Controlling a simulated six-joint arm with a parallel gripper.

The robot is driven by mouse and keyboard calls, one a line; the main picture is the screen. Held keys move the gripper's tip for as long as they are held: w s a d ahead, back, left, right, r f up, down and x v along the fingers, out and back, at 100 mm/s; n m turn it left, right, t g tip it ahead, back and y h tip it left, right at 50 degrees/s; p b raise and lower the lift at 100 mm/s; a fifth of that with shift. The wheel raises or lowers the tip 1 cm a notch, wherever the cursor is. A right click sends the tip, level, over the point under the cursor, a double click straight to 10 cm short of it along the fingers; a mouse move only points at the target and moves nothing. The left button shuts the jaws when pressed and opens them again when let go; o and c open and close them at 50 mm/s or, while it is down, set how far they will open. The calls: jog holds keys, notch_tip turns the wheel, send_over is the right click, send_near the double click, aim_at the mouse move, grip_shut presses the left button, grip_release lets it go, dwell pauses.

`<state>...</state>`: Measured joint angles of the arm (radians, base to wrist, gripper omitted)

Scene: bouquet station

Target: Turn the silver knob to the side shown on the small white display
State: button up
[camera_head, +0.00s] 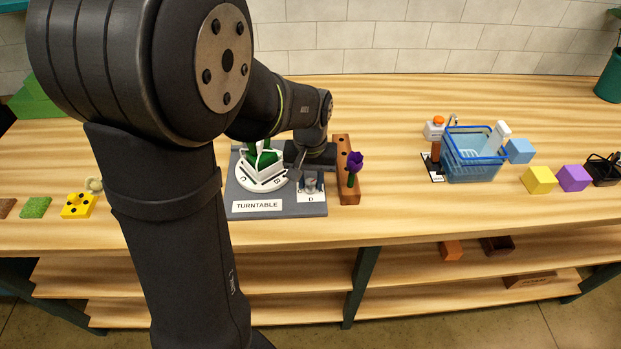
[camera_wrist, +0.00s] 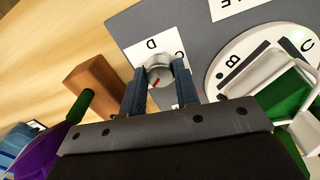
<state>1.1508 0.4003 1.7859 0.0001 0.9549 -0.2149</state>
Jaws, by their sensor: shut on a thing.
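The silver knob (camera_wrist: 159,70) sits on a white lettered plate (camera_wrist: 136,54) on the grey turntable base. My gripper (camera_wrist: 160,80) is shut on the knob in the wrist view, one finger on each side. A red mark shows on the knob, slanting toward the gripper side. A letter D shows on the plate past the knob; another letter is partly hidden by a finger. In the head view the knob (camera_head: 311,187) is small, with D in front of it. I cannot make out a separate display showing a side.
The white turntable disc (camera_head: 248,187) carries letters and a white holder with green contents beside the knob. A wooden block (camera_head: 346,190) with a purple flower (camera_head: 355,163) stands close on the right. A blue basket (camera_head: 470,165) and colored cubes are farther right.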

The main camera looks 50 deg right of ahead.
aim_at(310, 183)
jog(key=n, duration=0.5)
jog(key=shift+n, duration=0.3)
jog(key=n, duration=0.4)
jog(key=shift+n, duration=0.4)
jog(key=o, duration=1)
jog(key=shift+c, duration=0.2)
notch_tip(310, 183, up, 17)
jog(key=shift+r, duration=0.2)
